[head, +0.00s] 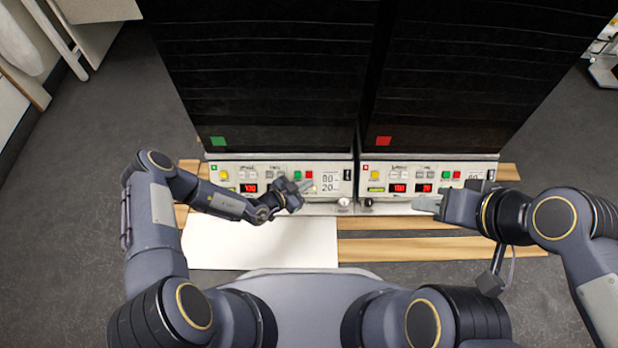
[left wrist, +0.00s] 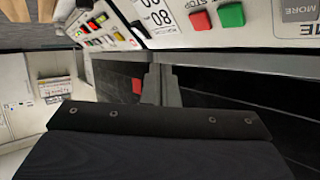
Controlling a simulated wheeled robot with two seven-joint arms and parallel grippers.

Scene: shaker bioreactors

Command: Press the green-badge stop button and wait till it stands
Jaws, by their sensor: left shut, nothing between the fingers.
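The left shaker (head: 265,85) carries a green badge (head: 217,141) at its lower left. Its white panel has a green button (head: 297,175) and a red button (head: 308,174) beside it. In the left wrist view, turned over, the red button (left wrist: 200,21) sits by the word STOP, next to the green one (left wrist: 231,15). My left gripper (head: 306,186) is shut and empty, just below and in front of these buttons; contact is not visible. Its fingers also show in the left wrist view (left wrist: 160,85). My right gripper (head: 422,204) is before the right panel; its jaws are unclear.
The right shaker (head: 480,80) has a red badge (head: 383,141) and a similar panel with lit red displays (head: 397,188). A red display (head: 248,188) is lit on the left panel. A white board (head: 260,245) lies in front, on wooden slats (head: 430,248). Grey floor surrounds them.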

